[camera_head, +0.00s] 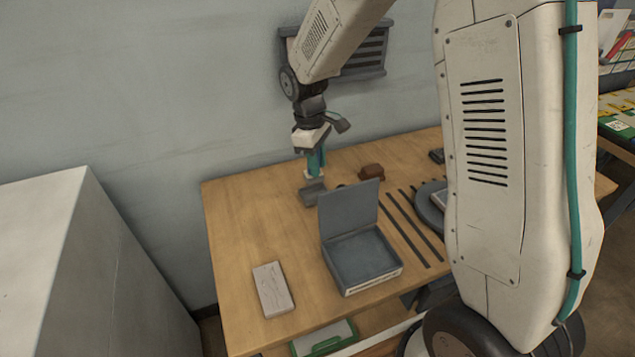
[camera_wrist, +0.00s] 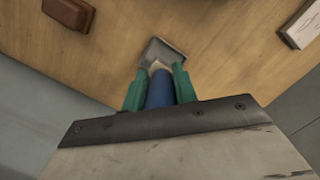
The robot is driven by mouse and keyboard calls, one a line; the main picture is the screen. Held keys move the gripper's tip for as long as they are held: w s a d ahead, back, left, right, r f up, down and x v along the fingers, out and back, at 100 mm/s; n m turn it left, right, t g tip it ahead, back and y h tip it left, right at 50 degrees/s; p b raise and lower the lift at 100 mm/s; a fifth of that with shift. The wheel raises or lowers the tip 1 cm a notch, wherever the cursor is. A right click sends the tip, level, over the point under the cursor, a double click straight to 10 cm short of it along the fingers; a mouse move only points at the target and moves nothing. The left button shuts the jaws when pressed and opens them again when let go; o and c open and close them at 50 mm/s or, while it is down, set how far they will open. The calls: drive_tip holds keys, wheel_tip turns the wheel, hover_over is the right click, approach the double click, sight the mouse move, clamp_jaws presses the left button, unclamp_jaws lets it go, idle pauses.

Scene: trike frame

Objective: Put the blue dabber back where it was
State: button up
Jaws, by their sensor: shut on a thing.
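My gripper (camera_head: 315,163) points down over the back left of the wooden table. Its teal fingers (camera_wrist: 160,88) are shut on the blue dabber (camera_wrist: 160,92), whose blue body shows between them in the wrist view. A pale tip shows at the dabber's far end. A small grey holder or tray (camera_head: 312,192) is on the table just below the gripper, and it also shows past the tip in the wrist view (camera_wrist: 166,50). I cannot tell whether the tip touches it. In the head view the fingers mostly hide the dabber.
A red-brown block (camera_head: 371,172) lies right of the gripper. A grey box (camera_head: 371,274) with its lid raised stands in front. A pale slab (camera_head: 271,290) lies front left. Dark strips (camera_head: 413,229) lie to the right. The bare table (camera_head: 240,222) is free at left.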

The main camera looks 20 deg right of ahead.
sight(318, 181)
drive_tip(key=shift+f, duration=2.7)
drive_tip(key=shift+f, duration=0.15)
drive_tip(key=o, duration=1.1)
drive_tip(key=shift+c, duration=0.2)
drive_tip(key=r, duration=0.8)
drive_tip(key=w+a+r, duration=0.1)
drive_tip(key=r, duration=0.3)
drive_tip(key=shift+w+a+r, duration=0.1)
drive_tip(key=shift+r, duration=0.1)
drive_tip(key=s+d+r+m, duration=0.2)
drive_tip(key=s+r+m, duration=0.1)
drive_tip(key=s+r, duration=0.55)
drive_tip(key=s+d+r+m+t+y, duration=0.1)
drive_tip(key=s+m, duration=0.5)
drive_tip(key=s, duration=1.7)
drive_tip(key=shift+d+r+t, duration=0.5)
drive_tip(key=shift+r+t, duration=0.15)
drive_tip(key=shift+t, duration=0.05)
